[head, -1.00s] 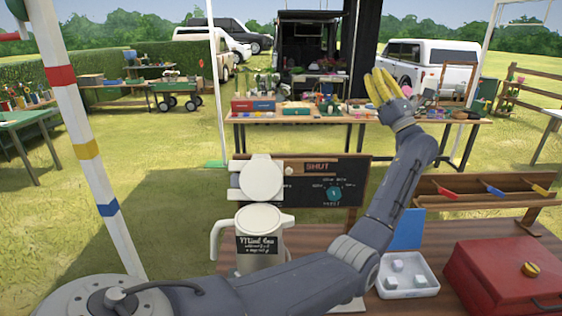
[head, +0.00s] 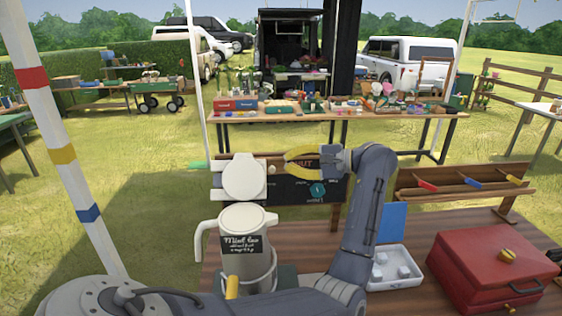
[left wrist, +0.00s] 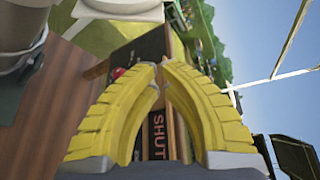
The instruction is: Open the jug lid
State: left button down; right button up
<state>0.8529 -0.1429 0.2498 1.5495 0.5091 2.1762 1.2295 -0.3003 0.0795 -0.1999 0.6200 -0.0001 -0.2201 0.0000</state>
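The white jug (head: 234,262) stands upright on the wooden table, its dark label reading "Mint tea". Its round top (head: 248,217) looks covered. A round white disc (head: 244,177) shows just above it; I cannot tell whether it belongs to the jug. Part of the jug is at the upper left of the left wrist view (left wrist: 22,28). My left gripper (head: 288,160) is to the right of the disc, above the jug's height. Its yellow fingertips meet with nothing between them in the left wrist view (left wrist: 160,72).
A dark board marked "SHUT" (head: 325,193) stands behind the gripper. To the right are a white tray (head: 398,281), a red box (head: 470,262) and a wooden rack (head: 415,185) with coloured handles. Grass lies beyond the table.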

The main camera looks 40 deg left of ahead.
aim_at(244, 177)
pick_arm(q)
jog(key=x, duration=0.8)
jog(key=shift+s+a, duration=0.15)
jog(key=shift+a, duration=0.2)
jog(key=shift+s+d+r, duration=0.4)
jog(key=shift+s+d, duration=0.15)
jog(key=shift+s, duration=0.15)
jog(key=shift+s+d+r, duration=0.4)
jog(key=shift+s+d, duration=0.1)
jog(key=shift+s, duration=0.2)
jog(key=r+n, duration=0.1)
jog(key=s+d+n+y, duration=0.1)
jog(key=r, duration=0.1)
jog(key=shift+s+d+r+n, duration=0.25)
jog(key=shift+d+r+n, duration=0.05)
jog(key=shift+n, duration=0.1)
